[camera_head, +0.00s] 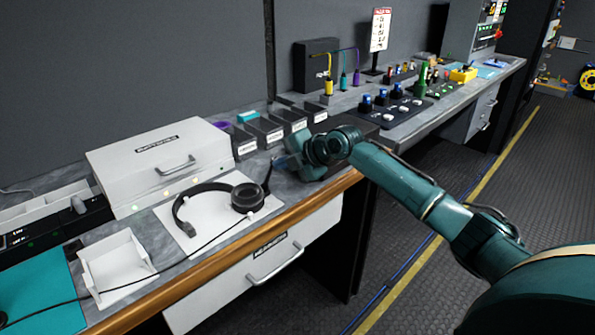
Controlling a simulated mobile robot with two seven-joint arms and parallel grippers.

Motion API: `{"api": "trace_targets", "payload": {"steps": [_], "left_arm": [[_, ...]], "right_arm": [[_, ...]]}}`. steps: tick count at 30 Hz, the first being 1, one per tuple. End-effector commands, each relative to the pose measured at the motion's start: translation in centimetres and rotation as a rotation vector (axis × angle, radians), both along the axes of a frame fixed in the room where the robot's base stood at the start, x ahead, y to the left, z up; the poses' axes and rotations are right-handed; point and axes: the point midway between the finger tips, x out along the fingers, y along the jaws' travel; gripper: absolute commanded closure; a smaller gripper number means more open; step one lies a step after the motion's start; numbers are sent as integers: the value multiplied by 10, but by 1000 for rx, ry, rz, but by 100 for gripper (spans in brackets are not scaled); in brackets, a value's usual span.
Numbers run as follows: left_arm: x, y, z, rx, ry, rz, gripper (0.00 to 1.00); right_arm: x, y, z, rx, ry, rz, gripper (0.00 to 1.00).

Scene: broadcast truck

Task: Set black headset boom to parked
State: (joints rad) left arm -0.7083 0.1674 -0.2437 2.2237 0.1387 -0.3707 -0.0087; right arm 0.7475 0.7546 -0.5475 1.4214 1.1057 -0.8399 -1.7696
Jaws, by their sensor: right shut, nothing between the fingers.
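The black headset (180,212) lies on a white mat (212,236) on the bench, with a round ear cup (247,197) at its right end. Its thin dark boom (267,180) rises from that ear cup, up and to the right. My right gripper (283,163) is shut with nothing in its fingers. It is just right of the boom tip, and I cannot tell whether they touch. My right arm reaches in from the lower right. My left gripper is not in view.
A white case (160,165) with a handle stands behind the headset. Several labelled dark bins (268,132) stand behind my gripper. A white tray (117,267) is at the front left, with a black cable across it. A wooden edge (225,254) runs along the bench front.

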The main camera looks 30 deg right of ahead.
Motion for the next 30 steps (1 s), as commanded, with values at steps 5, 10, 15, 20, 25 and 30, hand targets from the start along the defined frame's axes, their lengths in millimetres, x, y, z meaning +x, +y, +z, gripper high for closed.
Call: {"api": "trace_targets", "payload": {"steps": [5,10,15,20,25,30], "left_arm": [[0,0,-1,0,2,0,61],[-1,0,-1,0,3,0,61],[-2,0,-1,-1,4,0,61],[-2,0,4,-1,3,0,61],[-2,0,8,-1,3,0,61],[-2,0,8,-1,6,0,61]], "right_arm": [[0,1,0,1,0,1,100],[0,1,0,1,0,1,100],[-1,1,0,1,0,1,100],[-6,1,1,1,0,1,100],[-14,1,1,-1,1,1,100],[-16,2,0,1,1,0,100]]}}
